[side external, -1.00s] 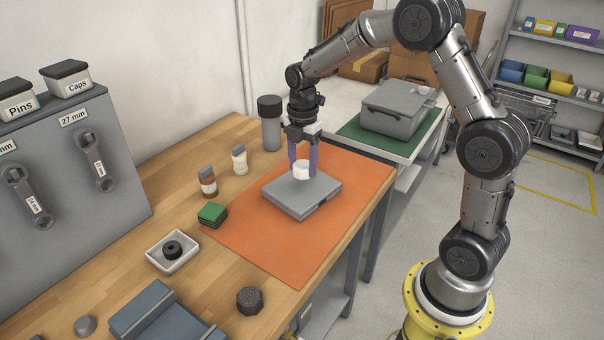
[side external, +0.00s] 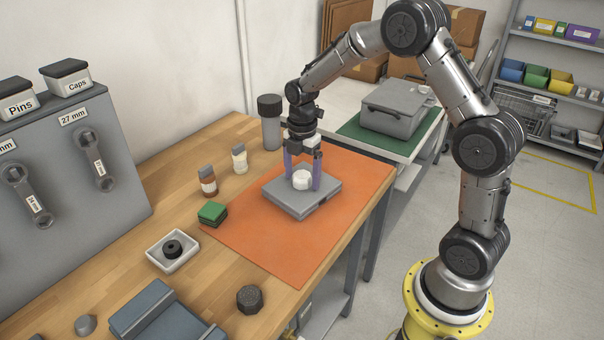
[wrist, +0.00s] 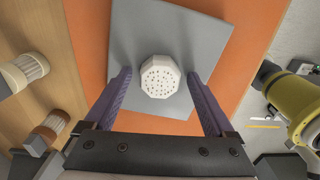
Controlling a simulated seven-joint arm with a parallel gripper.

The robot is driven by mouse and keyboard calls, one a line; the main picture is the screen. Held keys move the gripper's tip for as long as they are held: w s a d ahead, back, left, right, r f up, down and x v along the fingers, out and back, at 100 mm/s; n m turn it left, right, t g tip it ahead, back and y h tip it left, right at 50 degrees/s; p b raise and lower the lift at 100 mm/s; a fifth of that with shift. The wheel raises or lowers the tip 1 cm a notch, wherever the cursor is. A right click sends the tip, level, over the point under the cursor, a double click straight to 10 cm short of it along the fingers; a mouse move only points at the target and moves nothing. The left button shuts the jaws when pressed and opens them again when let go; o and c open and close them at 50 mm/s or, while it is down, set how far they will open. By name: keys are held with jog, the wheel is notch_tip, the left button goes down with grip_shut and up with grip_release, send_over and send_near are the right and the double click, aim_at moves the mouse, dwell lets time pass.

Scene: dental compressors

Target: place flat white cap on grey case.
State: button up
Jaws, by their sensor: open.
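The flat white cap (side external: 302,179) rests on top of the flat grey case (side external: 285,199), which lies on the orange mat. In the wrist view the cap (wrist: 160,77) is a many-sided white disc with small dark dots. It sits near the middle of the case's lid (wrist: 190,40). My gripper (side external: 303,184) is open, with its purple fingers on either side of the cap. In the wrist view the fingertips (wrist: 162,85) stand clear of the cap, with a gap on both sides.
The orange mat (side external: 250,246) has free room around the case. Two small bottles (side external: 208,181), a green block stack (side external: 212,213) and a white tray (side external: 155,258) stand to the left. A dark-lidded cylinder (side external: 271,130) stands behind. A grey toolbox (side external: 394,118) sits on the side table.

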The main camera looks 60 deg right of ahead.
aim_at(302, 175)
notch_tip(302, 175, up, 12)
jog(key=s+a+r+m+t, duration=0.2)
jog(key=s+a+r+m, duration=0.2)
jog(key=s+r+m, duration=0.15)
jog(key=s+a+m+t, duration=0.1)
jog(key=s+a+m, duration=0.1)
jog(key=s+m, duration=0.4)
jog(key=s+a+f+m+t, duration=0.1)
jog(key=s+m, duration=0.5)
jog(key=s, duration=0.7)
jog(key=shift+a+t, duration=0.8)
jog(key=shift+a, duration=0.45)
